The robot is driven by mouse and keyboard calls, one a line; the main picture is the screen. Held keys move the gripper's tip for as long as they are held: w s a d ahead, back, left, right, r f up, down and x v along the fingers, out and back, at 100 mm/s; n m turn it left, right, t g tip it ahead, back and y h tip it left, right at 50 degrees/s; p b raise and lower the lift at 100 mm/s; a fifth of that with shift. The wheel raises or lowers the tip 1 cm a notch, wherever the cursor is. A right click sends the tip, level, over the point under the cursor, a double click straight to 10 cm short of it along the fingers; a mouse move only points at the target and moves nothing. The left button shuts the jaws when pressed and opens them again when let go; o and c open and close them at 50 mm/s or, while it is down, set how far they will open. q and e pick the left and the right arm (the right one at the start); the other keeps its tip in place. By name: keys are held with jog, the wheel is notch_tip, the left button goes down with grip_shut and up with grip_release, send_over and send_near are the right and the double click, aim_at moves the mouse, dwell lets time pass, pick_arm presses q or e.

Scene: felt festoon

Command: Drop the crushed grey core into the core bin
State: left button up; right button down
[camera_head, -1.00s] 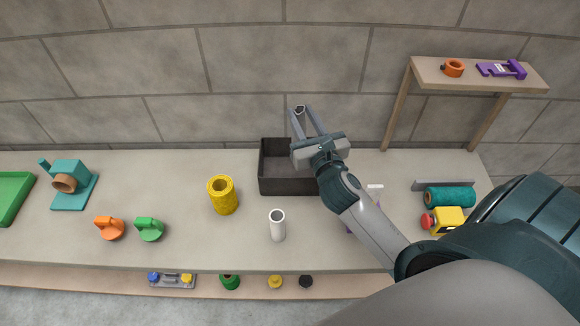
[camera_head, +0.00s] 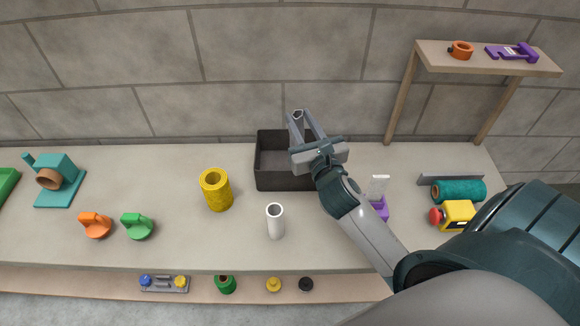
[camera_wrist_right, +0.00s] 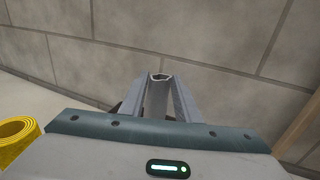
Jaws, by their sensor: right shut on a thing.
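My right gripper (camera_head: 298,116) is shut on the crushed grey core (camera_head: 297,114), above the back part of the dark open bin. The core also shows between the fingers in the right wrist view (camera_wrist_right: 158,78), with a dented open end up. The dark grey bin (camera_head: 263,182), which looks like the core bin, stands on the bench against the wall. My right gripper and forearm hide its right part, and its visible inside looks empty. My left gripper is not in view.
A yellow roll (camera_head: 216,190) and an upright white tube (camera_head: 275,222) stand left of and in front of the bin. A raised wooden shelf (camera_head: 480,62) stands at the back right.

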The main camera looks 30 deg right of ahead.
jog(key=shift+f, duration=0.1)
jog(key=c, duration=1.3)
grip_release()
jog(key=shift+o, duration=0.2)
jog(key=shift+b+v, duration=0.3)
jog(key=shift+v, duration=0.5)
jog(key=v, duration=1.6)
jog(key=shift+p, duration=0.4)
jog(key=shift+d+f, duration=0.1)
jog(key=shift+f, duration=0.05)
